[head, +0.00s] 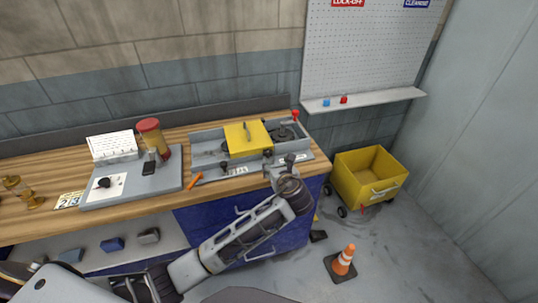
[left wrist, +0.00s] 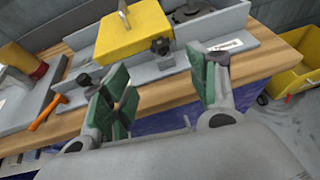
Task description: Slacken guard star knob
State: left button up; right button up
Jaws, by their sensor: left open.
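The yellow guard (head: 243,139) sits on a grey machine bed on the bench. A dark star knob (left wrist: 160,46) shows on the guard's front face in the left wrist view, and it also shows small in the head view (head: 268,153). My left gripper (left wrist: 166,86) is open and empty, with green finger pads. In the left wrist view the knob lies beyond the fingertips, between them and apart from both. In the head view the left gripper (head: 284,166) is at the bench's front edge, just in front of the knob. My right gripper is in neither view.
A second black knob (left wrist: 84,78) is on the bed's left front, close to the left finger in the wrist view. An orange-handled tool (head: 194,180) lies left of the bed. A yellow bin (head: 368,176) and a cone (head: 343,262) stand on the floor to the right.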

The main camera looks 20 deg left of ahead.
aim_at(268, 153)
pick_arm(q)
jog(key=shift+p+x, duration=0.3)
jog(key=shift+x, duration=6.6)
jog(key=c, duration=1)
